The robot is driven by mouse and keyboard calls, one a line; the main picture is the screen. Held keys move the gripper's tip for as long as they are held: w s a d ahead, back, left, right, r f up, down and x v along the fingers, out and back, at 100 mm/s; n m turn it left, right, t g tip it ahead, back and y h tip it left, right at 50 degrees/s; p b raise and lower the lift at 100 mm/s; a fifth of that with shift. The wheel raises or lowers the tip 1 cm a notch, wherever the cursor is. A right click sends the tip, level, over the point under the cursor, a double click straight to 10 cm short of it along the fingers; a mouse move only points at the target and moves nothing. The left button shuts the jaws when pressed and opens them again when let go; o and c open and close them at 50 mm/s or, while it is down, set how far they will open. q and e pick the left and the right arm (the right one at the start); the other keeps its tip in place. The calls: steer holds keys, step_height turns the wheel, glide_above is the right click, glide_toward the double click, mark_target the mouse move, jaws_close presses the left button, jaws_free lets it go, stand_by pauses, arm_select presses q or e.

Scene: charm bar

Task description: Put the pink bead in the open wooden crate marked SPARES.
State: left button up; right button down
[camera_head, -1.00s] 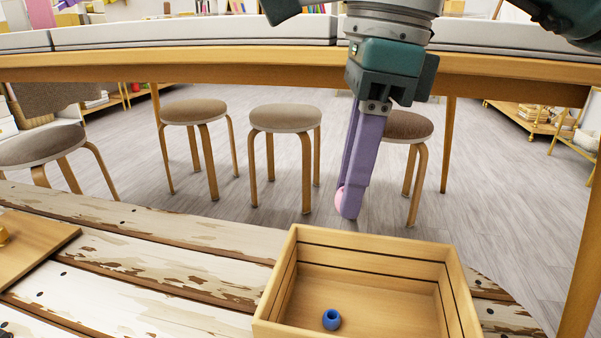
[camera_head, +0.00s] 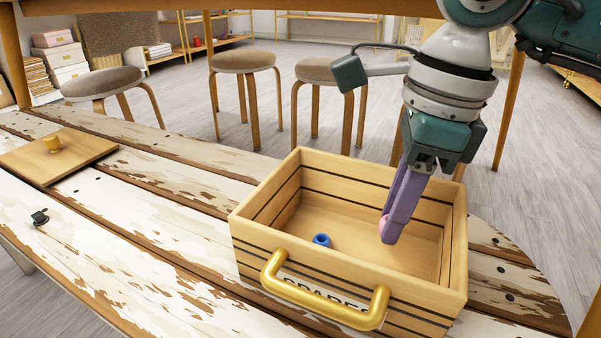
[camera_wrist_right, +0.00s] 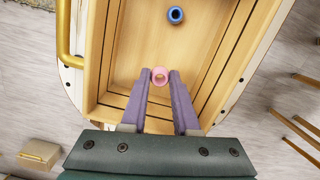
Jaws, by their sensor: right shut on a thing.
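The open wooden crate (camera_head: 259,252) marked SPARES stands on the worn table, with a brass handle (camera_head: 335,312) across its front. My right gripper (camera_head: 387,232) points down over the right part of the crate in the head view, its purple fingers shut on the pink bead (camera_head: 384,226). In the right wrist view the pink bead (camera_wrist_right: 159,77) sits between the fingertips, over the crate's inside. How far it is above the floor of the crate I cannot tell exactly. My left gripper is not in view.
A blue bead (camera_head: 321,240) lies inside the crate, to the left of my gripper. A wooden board with a knob (camera_head: 54,143) lies at the table's left. A small black object (camera_head: 40,217) sits near the front left. Stools (camera_head: 246,63) stand behind the table.

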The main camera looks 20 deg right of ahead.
step_height(320, 180, down, 6)
steer(key=b, duration=0.3)
steer(key=shift+f, duration=0.2)
steer(key=shift+r, duration=0.1)
steer(key=c, duration=0.7)
jaws_free()
steer(key=shift+o, duration=0.2)
step_height(320, 180, up, 12)
steer(key=d+p, duration=0.1)
steer(key=p, duration=0.5)
steer(key=shift+s, duration=0.45)
